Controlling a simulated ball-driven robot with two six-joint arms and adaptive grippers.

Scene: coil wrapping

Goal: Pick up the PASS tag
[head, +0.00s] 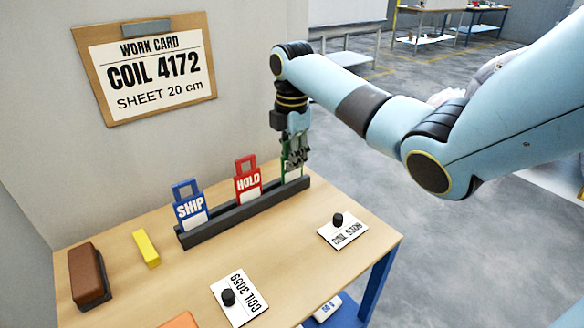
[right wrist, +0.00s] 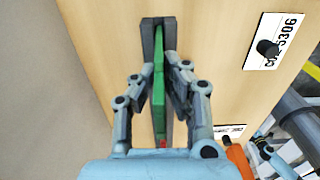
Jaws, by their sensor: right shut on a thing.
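A dark rack (head: 245,210) stands on the wooden table and holds upright tags in a row. The blue SHIP tag (head: 189,206) is at its left and the red HOLD tag (head: 247,178) is in the middle. A green tag (head: 285,165) stands at the right end, mostly hidden by my right gripper (head: 296,162); its lettering cannot be read. In the right wrist view, the fingers are closed on both sides of the green tag (right wrist: 159,88), seen edge-on, with its lower edge at the rack (right wrist: 147,38). My left gripper is not in view.
A work card reading COIL 4172 (head: 153,75) hangs on the wall. A brown block (head: 87,275), a yellow block (head: 146,248) and two black-knobbed coil cards (head: 240,310) (head: 350,233) lie on the table. The table is clear between the rack and these cards.

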